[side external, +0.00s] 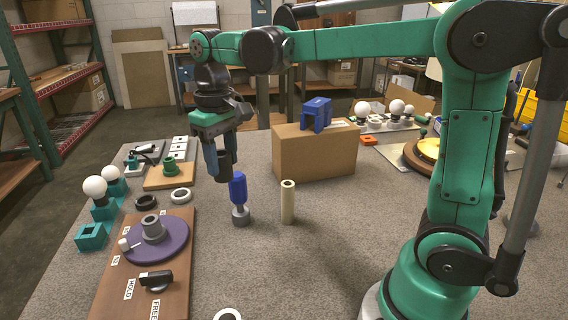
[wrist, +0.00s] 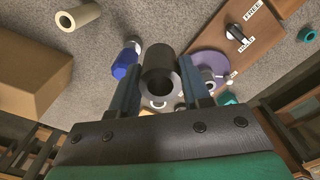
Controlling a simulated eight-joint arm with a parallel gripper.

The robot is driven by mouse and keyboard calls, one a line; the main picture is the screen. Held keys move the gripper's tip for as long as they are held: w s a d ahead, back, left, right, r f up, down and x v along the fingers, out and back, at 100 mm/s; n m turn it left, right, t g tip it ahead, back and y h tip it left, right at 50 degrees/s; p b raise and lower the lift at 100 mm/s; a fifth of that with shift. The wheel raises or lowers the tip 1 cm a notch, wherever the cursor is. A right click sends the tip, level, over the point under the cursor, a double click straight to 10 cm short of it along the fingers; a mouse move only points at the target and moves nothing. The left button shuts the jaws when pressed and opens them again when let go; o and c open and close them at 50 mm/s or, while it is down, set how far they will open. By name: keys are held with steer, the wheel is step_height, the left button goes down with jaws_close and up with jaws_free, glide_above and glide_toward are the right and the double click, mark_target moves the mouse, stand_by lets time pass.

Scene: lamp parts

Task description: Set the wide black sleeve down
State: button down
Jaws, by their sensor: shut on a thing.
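The wide black sleeve (side external: 224,172) is held upright between the fingers of my gripper (side external: 220,155), in the air above the table. In the wrist view the sleeve (wrist: 160,62) sits between the two fingertips of my gripper (wrist: 160,82), with its open bore visible. My gripper is shut on it. In the side view it appears just up and left of a blue part (side external: 238,188) on a grey foot (side external: 241,215); I cannot tell the exact gap between them.
A cream tube (side external: 288,202) stands right of the blue part. A cardboard box (side external: 316,151) bears a blue bracket (side external: 316,114). A wooden board (side external: 131,272) with a purple disc (side external: 154,243) lies at left, with a black ring (side external: 146,202) and white ring (side external: 181,196) behind. The front middle table is mostly clear.

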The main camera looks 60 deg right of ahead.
steer(key=shift+a, duration=0.25)
stand_by(0.4)
steer(key=s+a+r+m, duration=0.2)
steer(key=s+a+m, duration=0.25)
steer(key=s, duration=0.55)
steer(key=s+a+r+m, duration=0.2)
steer(key=s+a+m, duration=0.3)
steer(key=s, duration=0.4)
steer(key=shift+m, duration=0.55)
steer(key=f, duration=1.1)
steer(key=d+f, duration=0.1)
steer(key=f, duration=0.5)
steer(key=shift+f, duration=1.6)
